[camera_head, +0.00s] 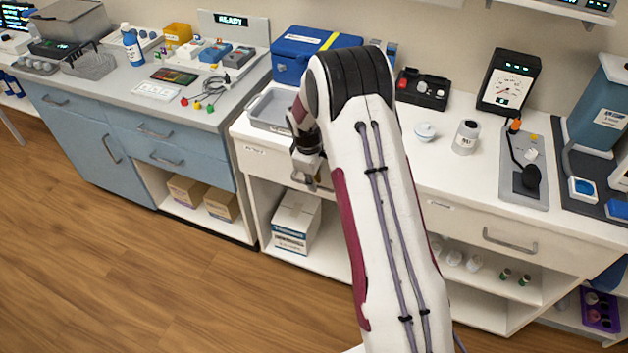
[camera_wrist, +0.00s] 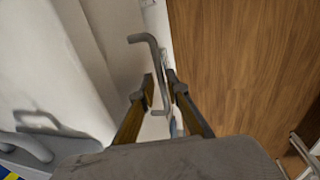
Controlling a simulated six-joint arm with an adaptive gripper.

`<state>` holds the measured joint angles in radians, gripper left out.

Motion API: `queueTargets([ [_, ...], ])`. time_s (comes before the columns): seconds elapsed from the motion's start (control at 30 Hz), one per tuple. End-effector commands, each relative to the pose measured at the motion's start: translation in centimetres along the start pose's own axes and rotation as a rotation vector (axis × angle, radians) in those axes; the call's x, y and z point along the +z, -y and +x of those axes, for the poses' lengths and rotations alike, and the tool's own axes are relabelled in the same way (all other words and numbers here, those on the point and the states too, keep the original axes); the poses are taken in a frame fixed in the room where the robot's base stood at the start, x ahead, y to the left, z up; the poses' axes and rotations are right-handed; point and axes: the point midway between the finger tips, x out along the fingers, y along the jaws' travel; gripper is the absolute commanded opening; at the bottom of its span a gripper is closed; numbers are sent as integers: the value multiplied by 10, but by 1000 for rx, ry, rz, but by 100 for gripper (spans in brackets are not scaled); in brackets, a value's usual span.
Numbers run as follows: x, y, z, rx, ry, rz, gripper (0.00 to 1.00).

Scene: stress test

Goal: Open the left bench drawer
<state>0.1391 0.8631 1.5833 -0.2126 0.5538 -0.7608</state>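The left bench drawer (camera_head: 256,150) is in the white bench, partly hidden by my arm in the head view. Its front looks flush with the bench. Its grey bar handle (camera_wrist: 153,42) runs between my two fingers in the wrist view. My gripper (camera_head: 312,181) is in front of this drawer in the head view; it also shows in the wrist view (camera_wrist: 161,86). The fingers are a little apart on either side of the bar. The right finger is very near or touching it, and a narrow gap shows at the left finger.
A grey tray (camera_head: 270,124) and a blue case (camera_head: 292,70) stand on the bench above. A white box (camera_head: 296,220) sits on the shelf below. Another drawer handle (camera_head: 510,242) is to the right. The wooden floor (camera_head: 150,270) in front is clear.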

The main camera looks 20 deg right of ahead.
Motion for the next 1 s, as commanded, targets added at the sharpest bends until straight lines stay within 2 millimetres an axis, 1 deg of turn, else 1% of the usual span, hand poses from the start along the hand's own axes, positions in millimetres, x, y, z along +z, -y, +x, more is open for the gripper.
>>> queueTargets([
  [0.07, 0, 0, 0, 0, 0, 0, 15],
  [0.1, 0, 0, 0, 0, 0, 0, 12],
  [0.13, 0, 0, 0, 0, 0, 0, 5],
  [0.17, 0, 0, 0, 0, 0, 0, 0],
  [0.47, 0, 1, 0, 0, 0, 0, 0],
  [0.67, 0, 10, -2, -2, 1, 0, 0],
  [0.87, 0, 31, -6, -3, 1, -2, 0],
  [1.0, -1, 51, -10, -3, 1, -2, 0],
])
